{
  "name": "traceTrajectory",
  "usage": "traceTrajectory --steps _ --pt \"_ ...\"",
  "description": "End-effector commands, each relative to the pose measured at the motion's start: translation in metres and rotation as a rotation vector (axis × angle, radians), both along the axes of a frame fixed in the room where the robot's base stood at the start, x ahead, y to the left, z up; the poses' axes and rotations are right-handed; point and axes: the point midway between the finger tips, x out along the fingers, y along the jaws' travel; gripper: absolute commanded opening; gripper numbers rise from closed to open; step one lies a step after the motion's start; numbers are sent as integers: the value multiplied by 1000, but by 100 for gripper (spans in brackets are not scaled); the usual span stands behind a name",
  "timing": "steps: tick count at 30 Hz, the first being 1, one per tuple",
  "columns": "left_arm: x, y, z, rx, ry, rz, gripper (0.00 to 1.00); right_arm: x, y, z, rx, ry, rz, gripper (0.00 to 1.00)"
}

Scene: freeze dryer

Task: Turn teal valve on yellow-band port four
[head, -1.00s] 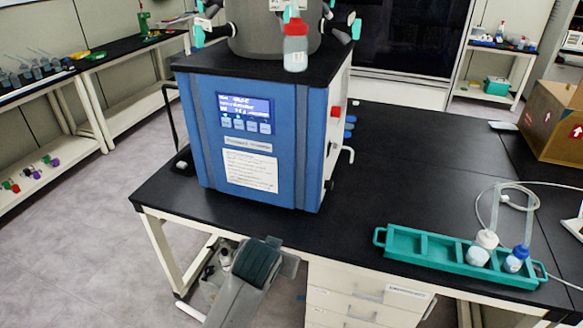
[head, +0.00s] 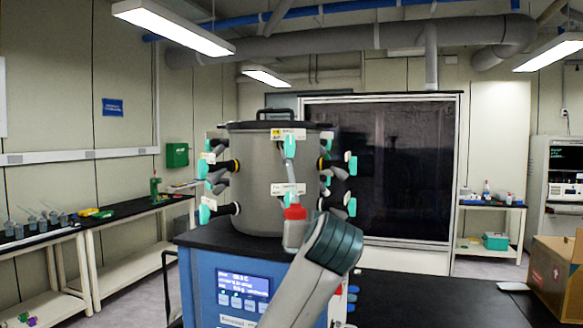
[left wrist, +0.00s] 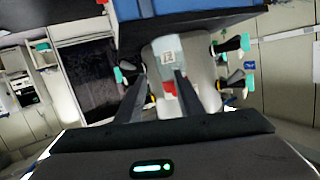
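The grey drum (head: 262,185) carries several ports with teal valves. A yellow band shows on the upper left port (head: 236,165) and on the upper right port (head: 320,164). Port numbers are too small to read. A front port has a teal valve (head: 290,147), with a red-capped bottle (head: 294,228) hanging below. My left gripper (left wrist: 160,85) is open in the left wrist view, with its fingers apart. The bottle (left wrist: 168,58) appears upside down beyond them; I see no contact. My right gripper is not in view.
A cardboard box (head: 555,270) sits at the right. Open air surrounds the drum's sides.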

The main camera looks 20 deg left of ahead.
Motion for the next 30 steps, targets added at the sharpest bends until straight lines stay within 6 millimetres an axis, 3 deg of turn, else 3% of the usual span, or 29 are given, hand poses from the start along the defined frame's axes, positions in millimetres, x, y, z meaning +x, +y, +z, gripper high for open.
traceTrajectory --steps 1,6,9,12,17,30 --pt "-2 -1 32 3 -40 16 34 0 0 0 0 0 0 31" --pt "-14 -3 119 3 -154 72 34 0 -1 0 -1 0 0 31" --pt "-23 -4 157 1 -207 97 34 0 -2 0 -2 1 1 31" --pt "-31 -4 183 -2 -242 115 34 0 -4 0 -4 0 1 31" --pt "-37 -4 199 -3 -266 128 34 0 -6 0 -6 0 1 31" --pt "-34 -3 200 -3 -266 129 34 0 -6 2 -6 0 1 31"
